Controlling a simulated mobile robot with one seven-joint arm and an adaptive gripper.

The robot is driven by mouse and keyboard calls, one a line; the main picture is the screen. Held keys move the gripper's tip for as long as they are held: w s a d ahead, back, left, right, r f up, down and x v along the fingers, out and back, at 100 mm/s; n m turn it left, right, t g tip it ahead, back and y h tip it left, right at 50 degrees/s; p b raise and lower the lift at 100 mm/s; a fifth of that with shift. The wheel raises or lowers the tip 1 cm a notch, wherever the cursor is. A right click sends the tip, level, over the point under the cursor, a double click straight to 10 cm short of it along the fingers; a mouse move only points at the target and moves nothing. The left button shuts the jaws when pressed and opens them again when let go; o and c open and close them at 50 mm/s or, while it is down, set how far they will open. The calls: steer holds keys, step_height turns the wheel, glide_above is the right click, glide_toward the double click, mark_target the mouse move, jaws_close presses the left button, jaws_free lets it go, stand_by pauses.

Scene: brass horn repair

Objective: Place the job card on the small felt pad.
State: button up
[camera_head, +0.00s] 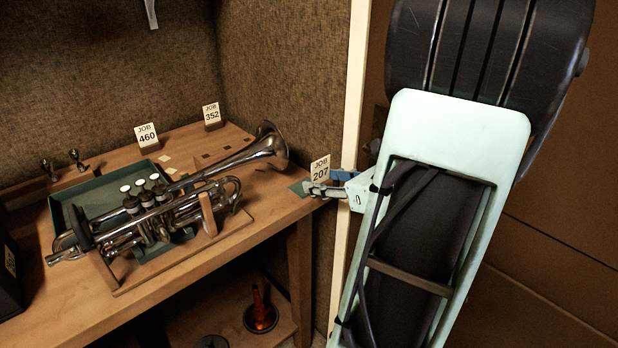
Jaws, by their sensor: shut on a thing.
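A white job card reading JOB 207 (320,167) stands upright at the right end of the wooden bench. My gripper (317,187) reaches in from the right and is shut on the lower part of this card; its fingers hide the card's base. A small green felt pad (298,188) lies at the bench corner, just left of and partly behind the fingers. The card is at the pad's right side; I cannot tell whether it touches the pad or hangs above it.
A silver trumpet (160,205) lies across a green tray (97,196) and wooden stand, its bell close to the pad. Cards JOB 460 (146,134) and JOB 352 (211,113) stand at the back. Mouthpieces (74,158) stand at left. A pale post (350,120) rises behind my gripper.

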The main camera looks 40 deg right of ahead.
steer(key=shift+w, duration=0.75)
steer(key=w, duration=0.4)
steer(key=shift+w+a, duration=0.15)
steer(key=shift+a, duration=0.1)
steer(key=shift+f+b, duration=0.35)
steer(key=shift+f, duration=0.35)
steer(key=shift+s+d, duration=0.1)
steer(key=shift+s, duration=0.1)
steer(key=shift+f, duration=0.1)
steer(key=shift+f, duration=0.15)
steer(key=o, duration=1.2)
steer(key=shift+c, duration=0.2)
